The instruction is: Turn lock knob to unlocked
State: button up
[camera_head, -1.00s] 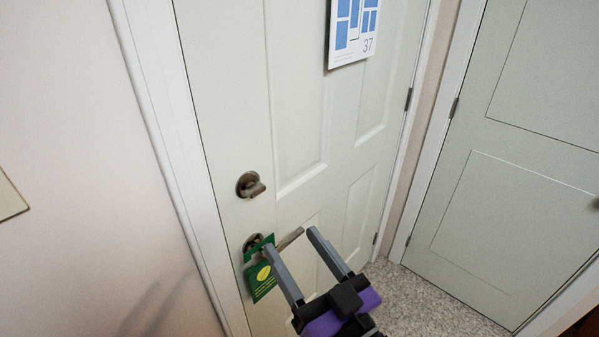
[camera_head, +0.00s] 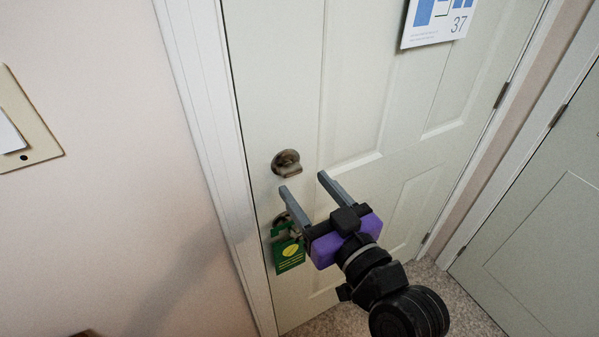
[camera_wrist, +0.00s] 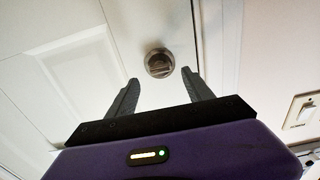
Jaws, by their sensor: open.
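The lock knob (camera_head: 287,163) is a dark bronze thumb-turn on a round plate, set in the white door (camera_head: 290,60) near its left edge. In the head view its turn piece lies roughly level, slanting slightly. My gripper (camera_head: 303,181) is open and empty, its two grey fingers pointing at the door just below and in front of the knob. In the wrist view the knob (camera_wrist: 159,63) shows beyond and between the fingertips of my gripper (camera_wrist: 162,80), apart from both.
Below the knob, a door handle is partly hidden by my gripper, with a green tag (camera_head: 289,252) hanging on it. A sign marked 37 (camera_head: 437,22) is on the door's upper part. A switch plate (camera_wrist: 302,112) is on the wall beside the door frame.

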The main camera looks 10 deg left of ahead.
aim_at(294, 172)
jog(key=shift+x, duration=2.05)
grip_shut()
jog(key=shift+p, duration=0.35)
